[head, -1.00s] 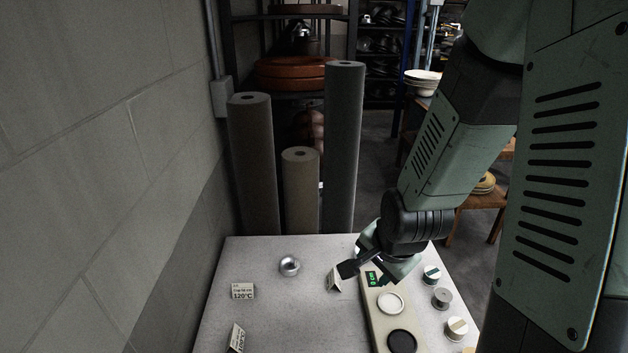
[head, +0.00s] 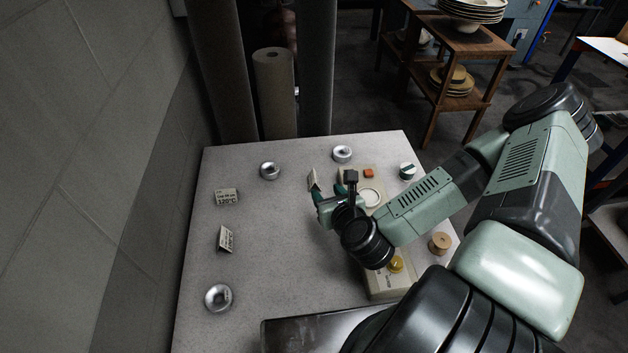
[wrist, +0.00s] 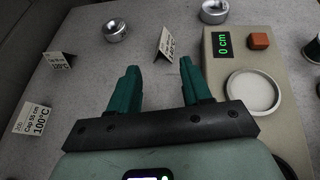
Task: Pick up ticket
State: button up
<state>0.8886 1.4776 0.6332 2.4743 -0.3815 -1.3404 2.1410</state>
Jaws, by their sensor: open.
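Three folded, tent-shaped paper tickets stand on the table. One ticket reads 120°C (head: 227,197) at the left; it also shows in the wrist view (wrist: 58,62). A second ticket (head: 225,238) stands nearer and reads 100°C in the wrist view (wrist: 33,118). A third ticket (head: 313,180) stands beside the control box, its text too small to read surely; in the wrist view (wrist: 165,43) it is beyond my fingers, ahead of the gap. My gripper (head: 321,201) is open and empty above the table; its two teal fingers (wrist: 159,80) are spread apart, touching no ticket.
A beige box (wrist: 224,72) with a green "0 cm" display, orange button and pale round dish (wrist: 253,91) is right of my gripper. Several round metal pieces, one silver (head: 270,171), stand around. A dark metal plate (head: 300,333) lies at the near edge.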

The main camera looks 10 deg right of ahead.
send_near(314, 176)
jog(key=x, duration=0.2)
jog(key=shift+w+a+f, duration=0.1)
jog(key=shift+w+f, duration=0.05)
jog(key=shift+f, duration=0.15)
jog(key=shift+x, duration=2.75)
jog(key=shift+w+r, duration=0.1)
jog(key=shift+r, duration=0.1)
jog(key=shift+c, duration=0.3)
grip_shut()
